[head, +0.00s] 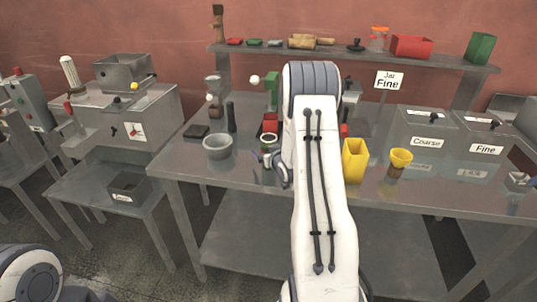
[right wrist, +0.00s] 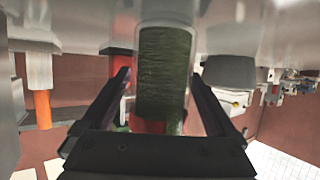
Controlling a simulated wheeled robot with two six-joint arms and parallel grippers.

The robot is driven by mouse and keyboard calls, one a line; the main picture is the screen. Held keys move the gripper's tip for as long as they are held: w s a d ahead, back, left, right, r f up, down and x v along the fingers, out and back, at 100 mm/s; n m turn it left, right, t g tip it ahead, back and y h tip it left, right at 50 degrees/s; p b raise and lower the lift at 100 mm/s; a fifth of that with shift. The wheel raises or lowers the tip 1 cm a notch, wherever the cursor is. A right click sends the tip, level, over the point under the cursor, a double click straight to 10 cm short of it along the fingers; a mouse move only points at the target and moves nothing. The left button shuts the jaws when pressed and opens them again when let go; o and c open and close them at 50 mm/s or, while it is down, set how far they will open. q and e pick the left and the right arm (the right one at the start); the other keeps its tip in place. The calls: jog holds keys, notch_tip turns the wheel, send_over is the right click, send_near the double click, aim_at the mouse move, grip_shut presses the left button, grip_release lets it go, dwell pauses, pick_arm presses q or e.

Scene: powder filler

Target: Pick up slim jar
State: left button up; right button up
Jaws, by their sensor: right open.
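In the right wrist view, which looks upside down, a slim clear jar (right wrist: 163,72) with dark green contents stands between the two black fingers of my right gripper (right wrist: 158,80). The fingers are apart, with a gap on each side of the jar. In the head view my right arm covers much of the table's middle. Part of the right gripper (head: 270,160) shows at the arm's left edge, low over the table. A pale-rimmed round opening (head: 268,138) lies just beyond it; I cannot tell if this is the jar. My left gripper is out of view.
A grey bowl (head: 217,147) stands left of the gripper. A yellow square container (head: 355,160) and yellow funnel cup (head: 401,157) stand right of my arm. Coarse (head: 427,127) and Fine (head: 482,133) bins are farther right. A shelf (head: 460,65) runs along the back.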

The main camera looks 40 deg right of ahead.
grip_shut()
jog(key=shift+r, duration=0.15)
